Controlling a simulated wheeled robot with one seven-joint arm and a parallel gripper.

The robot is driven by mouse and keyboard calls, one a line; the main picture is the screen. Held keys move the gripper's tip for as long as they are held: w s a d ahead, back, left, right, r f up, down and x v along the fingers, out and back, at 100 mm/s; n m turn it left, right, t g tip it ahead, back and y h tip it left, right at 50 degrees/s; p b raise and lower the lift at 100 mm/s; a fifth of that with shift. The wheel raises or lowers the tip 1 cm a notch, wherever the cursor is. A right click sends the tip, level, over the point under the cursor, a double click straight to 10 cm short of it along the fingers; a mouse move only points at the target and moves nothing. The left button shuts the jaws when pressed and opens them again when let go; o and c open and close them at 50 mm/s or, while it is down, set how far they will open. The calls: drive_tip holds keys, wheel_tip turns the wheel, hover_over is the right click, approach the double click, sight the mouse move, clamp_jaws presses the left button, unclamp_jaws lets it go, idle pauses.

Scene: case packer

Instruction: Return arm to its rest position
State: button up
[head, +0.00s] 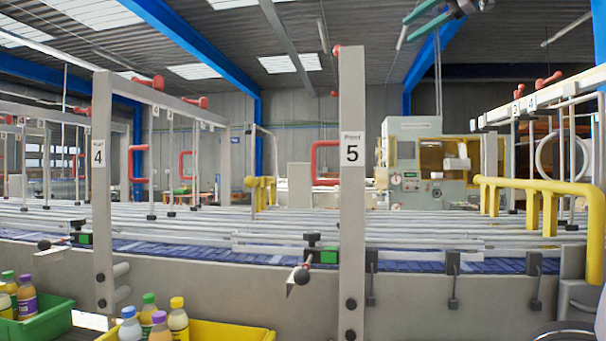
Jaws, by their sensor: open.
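My gripper (411,29) shows at the top edge, right of centre, high above the conveyor. Its two fingers point left and are apart, with nothing visible between them. The rest of my arm is out of the picture. Part of a rounded grey-white body shows at the bottom right corner; I cannot tell whether it is mine.
A blue conveyor (190,272) with metal rails runs across the view. Posts numbered 4 (102,200) and 5 (351,200) stand before it. A green crate (45,322) and a yellow crate (225,332) hold bottles below. A yellow guard rail (540,190) is at right.

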drive_tip(key=s+f+m+g+h, duration=0.1)
drive_tip(key=s+f+m, duration=0.3)
drive_tip(key=f+m, duration=0.5)
drive_tip(key=s+a+f+m+g+h, duration=0.1)
drive_tip(key=s+f+m+h, duration=0.3)
drive_tip(key=f+m, duration=0.6)
drive_tip(key=s+a+f+m+g+h, duration=0.1)
drive_tip(key=s+f+m, duration=0.4)
drive_tip(key=f, duration=1.9)
drive_tip(key=m+g+h, duration=0.1)
drive_tip(key=m, duration=0.3)
drive_tip(key=shift+s+f+m, duration=0.25)
drive_tip(key=shift+f+m, duration=0.05)
